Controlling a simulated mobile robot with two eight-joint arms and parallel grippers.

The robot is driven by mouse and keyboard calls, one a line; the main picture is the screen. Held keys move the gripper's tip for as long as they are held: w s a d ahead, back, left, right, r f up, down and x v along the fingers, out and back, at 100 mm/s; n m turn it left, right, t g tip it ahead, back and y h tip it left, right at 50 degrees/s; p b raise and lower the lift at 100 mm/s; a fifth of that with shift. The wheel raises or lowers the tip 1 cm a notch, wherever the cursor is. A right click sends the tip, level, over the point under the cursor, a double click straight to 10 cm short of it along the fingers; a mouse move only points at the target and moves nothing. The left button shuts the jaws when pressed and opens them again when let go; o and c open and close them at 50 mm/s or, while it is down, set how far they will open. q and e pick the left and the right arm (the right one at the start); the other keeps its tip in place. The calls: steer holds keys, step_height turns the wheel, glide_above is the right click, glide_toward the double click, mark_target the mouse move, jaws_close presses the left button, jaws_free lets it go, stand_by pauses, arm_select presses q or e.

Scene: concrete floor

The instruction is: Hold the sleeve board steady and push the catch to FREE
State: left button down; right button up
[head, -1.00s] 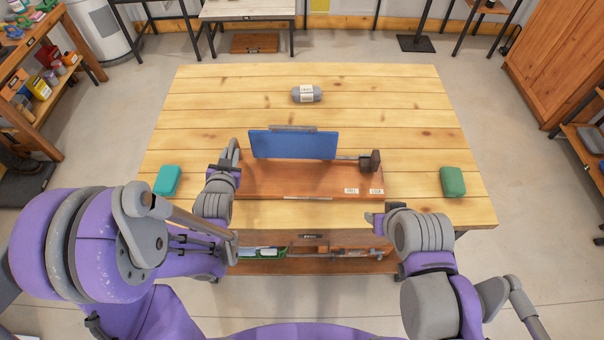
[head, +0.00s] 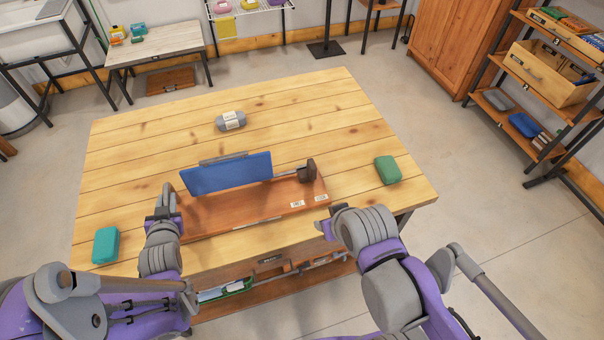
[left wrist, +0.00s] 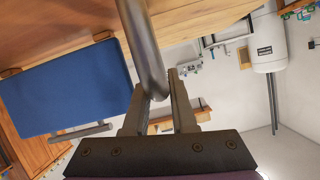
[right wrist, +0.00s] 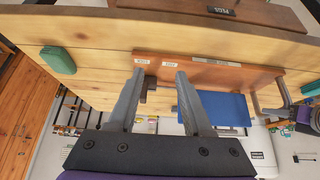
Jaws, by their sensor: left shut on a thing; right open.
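The sleeve board's blue panel (head: 226,175) stands tilted over a brown wooden base (head: 262,213) on the table. A dark block (head: 308,171), which looks like the catch, sits on a rod at the right end. It also shows between my right fingers in the right wrist view (right wrist: 150,83). My left gripper (head: 166,203) is shut on a grey curved bar at the board's left end, seen in the left wrist view (left wrist: 148,55). My right gripper (head: 324,226) is open and empty, in front of the base's right corner.
A grey labelled roll (head: 231,121) lies at the back of the table (head: 130,150). A teal block (head: 106,245) is at the front left and a green block (head: 387,170) at the right. A shelf below holds items. Bare tabletop surrounds the base.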

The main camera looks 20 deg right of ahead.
stand_by(0.3)
steer(key=shift+w, duration=0.1)
steer(key=c, duration=0.4)
steer(key=shift+w+d+r, duration=0.2)
steer(key=shift+w+d, duration=0.05)
steer(key=shift+w, duration=0.05)
steer(key=shift+c, duration=1.3)
steer(key=w+d+y, duration=0.1)
steer(key=w+d, duration=0.1)
steer(key=w, duration=0.1)
steer(key=w+d+r+g+y, duration=0.1)
steer(key=w+d, duration=0.1)
steer(key=w, duration=0.1)
steer(key=w+d+r+g, duration=0.1)
steer(key=w+d, duration=0.1)
steer(key=w, duration=0.1)
steer(key=shift+w+d+r+y, duration=0.15)
steer(key=shift+r+y, duration=0.1)
steer(key=shift+y, duration=0.15)
jaws_close()
steer(key=w+d+y, duration=0.3)
steer(key=w+d, duration=0.3)
steer(key=d, duration=0.2)
steer(key=n, duration=0.1)
glide_toward(307, 172)
step_height(307, 172, down, 2)
steer(key=w, duration=0.1)
steer(key=shift+a+f, duration=0.1)
